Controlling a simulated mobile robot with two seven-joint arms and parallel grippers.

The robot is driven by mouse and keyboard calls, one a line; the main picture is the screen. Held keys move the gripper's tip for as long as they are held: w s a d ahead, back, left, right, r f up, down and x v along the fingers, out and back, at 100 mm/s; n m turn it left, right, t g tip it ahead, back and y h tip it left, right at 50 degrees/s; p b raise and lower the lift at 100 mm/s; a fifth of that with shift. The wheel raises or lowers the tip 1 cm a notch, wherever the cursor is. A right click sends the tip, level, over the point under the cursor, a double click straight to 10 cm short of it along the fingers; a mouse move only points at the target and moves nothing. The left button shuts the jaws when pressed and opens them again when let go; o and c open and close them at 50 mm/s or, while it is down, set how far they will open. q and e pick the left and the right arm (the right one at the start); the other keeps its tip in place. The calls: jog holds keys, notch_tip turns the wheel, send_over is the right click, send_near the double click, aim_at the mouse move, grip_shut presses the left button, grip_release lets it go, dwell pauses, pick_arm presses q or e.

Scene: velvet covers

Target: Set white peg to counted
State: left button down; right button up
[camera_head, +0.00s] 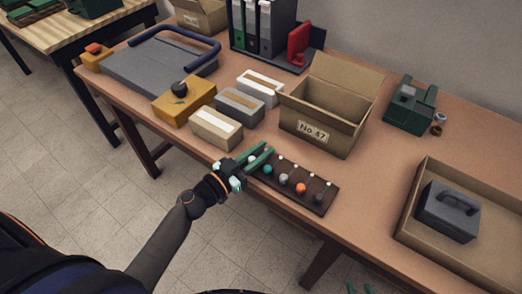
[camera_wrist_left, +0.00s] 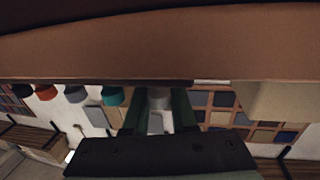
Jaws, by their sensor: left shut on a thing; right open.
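A dark peg board (camera_head: 311,204) lies along the table's front edge. It bears a row of coloured pegs: a white peg (camera_head: 251,160), then a teal peg (camera_head: 267,169), a grey one (camera_head: 283,179), an orange one (camera_head: 300,188) and a dark one (camera_head: 317,198). Small pale knobs line its far side. My left gripper (camera_head: 262,155) is over the board's left end, shut on the white peg. The white peg (camera_wrist_left: 159,98) shows between its fingers in the left wrist view. My right gripper (camera_head: 360,288) is open and empty at the bottom edge, mostly cut off.
A cardboard box labelled No.47 (camera_head: 316,133) stands behind the board. Several small blocks and a yellow box (camera_head: 184,105) are to the left. A shallow cardboard tray (camera_head: 408,222) holding a dark case (camera_head: 447,212) is at the right. Bare table lies between board and tray.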

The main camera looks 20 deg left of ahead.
pick_arm(q)
jog(key=shift+w, duration=0.1)
pick_arm(e)
jog(key=shift+f, duration=0.1)
dwell(0.3)
pick_arm(q)
jog(key=x, duration=0.1)
jog(key=b+x, duration=0.1)
jog(key=x, duration=0.1)
jog(key=shift+w+a+f, duration=0.1)
jog(key=shift+w+a, duration=0.15)
jog(key=shift+w+b, duration=0.3)
jog(key=shift+b, duration=0.05)
jog(key=shift+w+d, duration=0.1)
jog(key=shift+w, duration=0.05)
jog(key=c, duration=1)
grip_release()
pick_arm(e)
jog(key=shift+w+a+f, duration=0.3)
jog(key=shift+w+a, duration=0.05)
jog(key=shift+a, duration=0.1)
jog(key=shift+s+f, duration=0.1)
